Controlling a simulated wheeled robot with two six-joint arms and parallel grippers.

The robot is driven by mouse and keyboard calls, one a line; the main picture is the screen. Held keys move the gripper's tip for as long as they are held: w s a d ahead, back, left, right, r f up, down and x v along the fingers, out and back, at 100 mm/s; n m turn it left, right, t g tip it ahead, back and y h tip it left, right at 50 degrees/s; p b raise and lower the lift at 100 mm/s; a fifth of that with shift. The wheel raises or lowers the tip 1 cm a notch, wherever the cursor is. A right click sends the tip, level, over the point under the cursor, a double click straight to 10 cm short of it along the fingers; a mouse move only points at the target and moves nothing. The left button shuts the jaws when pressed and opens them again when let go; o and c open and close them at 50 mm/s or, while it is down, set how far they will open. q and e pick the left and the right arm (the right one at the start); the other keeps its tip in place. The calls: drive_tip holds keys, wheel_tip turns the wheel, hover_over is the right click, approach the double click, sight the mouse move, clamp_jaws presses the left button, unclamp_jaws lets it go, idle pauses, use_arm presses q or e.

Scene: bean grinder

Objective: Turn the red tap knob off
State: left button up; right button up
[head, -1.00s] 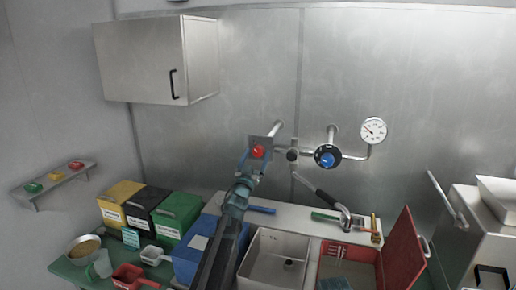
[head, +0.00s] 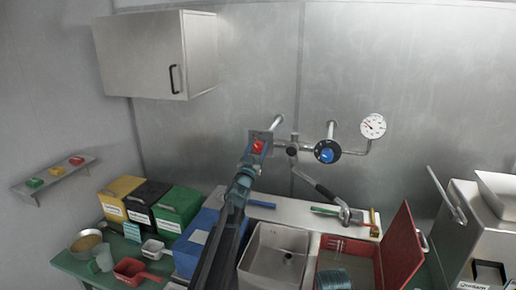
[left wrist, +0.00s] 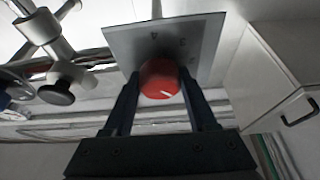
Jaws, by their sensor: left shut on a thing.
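The red tap knob (head: 258,146) sits on a grey dial plate (head: 266,136) on the pipework at the back wall. In the left wrist view the red knob (left wrist: 160,79) lies between my two fingers, in front of the plate (left wrist: 188,40) with dark numerals. A pale mark shows on the knob's face. My left gripper (head: 252,156) reaches up to the knob from below and is shut on it; the gripper also shows in the left wrist view (left wrist: 160,90).
A blue knob (head: 326,152) and a pressure gauge (head: 373,126) sit right of the red knob. Below are a sink (head: 246,262), an open red box (head: 402,250) and colored bins. A wall cabinet (head: 140,58) hangs at upper left.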

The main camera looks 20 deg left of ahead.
use_arm(q)
drive_tip(key=m+h, duration=0.1)
drive_tip(key=m, duration=0.2)
drive_tip(key=m+h+p, duration=0.1)
drive_tip(key=m+h, duration=0.1)
drive_tip(key=m, duration=0.1)
drive_tip(key=shift+r+g, duration=0.1)
drive_tip(key=shift+g, duration=0.3)
drive_tip(key=shift+m+g+h+p, duration=0.35)
drive_tip(key=shift+m+h, duration=0.25)
drive_tip(key=shift+m, duration=0.85)
drive_tip(key=shift+m+g+h+p, duration=0.35)
drive_tip(key=shift+m+h, duration=0.25)
drive_tip(key=shift+m, duration=1.15)
drive_tip(key=o, duration=1.4)
drive_tip(key=shift+c, duration=0.2)
drive_tip(key=b+v, duration=0.3)
drive_tip(key=v, duration=1.1)
drive_tip(key=shift+b, duration=0.3)
